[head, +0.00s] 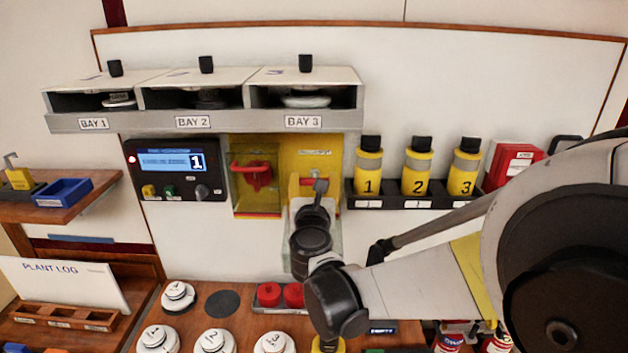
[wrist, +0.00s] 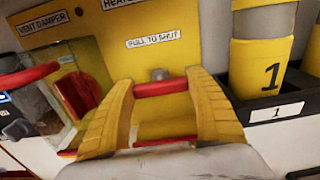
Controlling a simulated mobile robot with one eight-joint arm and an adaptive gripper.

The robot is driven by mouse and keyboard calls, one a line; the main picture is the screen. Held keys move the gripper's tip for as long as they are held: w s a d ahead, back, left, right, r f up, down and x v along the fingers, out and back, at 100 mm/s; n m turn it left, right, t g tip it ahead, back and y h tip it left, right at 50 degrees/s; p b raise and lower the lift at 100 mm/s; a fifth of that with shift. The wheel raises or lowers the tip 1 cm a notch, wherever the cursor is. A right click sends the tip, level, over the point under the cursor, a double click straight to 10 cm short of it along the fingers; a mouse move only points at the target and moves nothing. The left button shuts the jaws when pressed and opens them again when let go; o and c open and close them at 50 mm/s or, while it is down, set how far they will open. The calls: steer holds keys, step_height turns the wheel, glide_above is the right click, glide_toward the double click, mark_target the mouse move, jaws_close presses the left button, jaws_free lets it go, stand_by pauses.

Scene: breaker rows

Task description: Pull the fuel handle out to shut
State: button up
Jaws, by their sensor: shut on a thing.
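The fuel handle is a red bar (wrist: 160,87) under a "PULL TO SHUT" label (wrist: 153,39) on a yellow panel, with a grey round stem end behind it. In the wrist view the yellow fingers of my gripper (wrist: 158,80) stand on either side of the bar, shut on it. In the head view my gripper (head: 316,192) is at the yellow panel (head: 326,150) below BAY 3, and it and my arm hide most of the handle. How far the handle stands out from the panel cannot be told.
Left of the panel is a vent damper with a red handle (head: 251,173); it shows close to the left finger in the wrist view (wrist: 30,75). Yellow numbered canisters (head: 416,172) stand in a rack on the right. Bays (head: 206,122) overhang above; a wooden desk (head: 230,325) lies below.

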steer(key=shift+o, duration=0.2)
steer(key=s, duration=0.4)
steer(key=shift+s+a, duration=0.1)
steer(key=shift+s, duration=0.1)
steer(key=shift+c, duration=0.2)
steer(key=shift+f, duration=0.1)
steer(key=o, duration=1.4)
steer(key=s, duration=1.2)
steer(key=shift+a, duration=0.15)
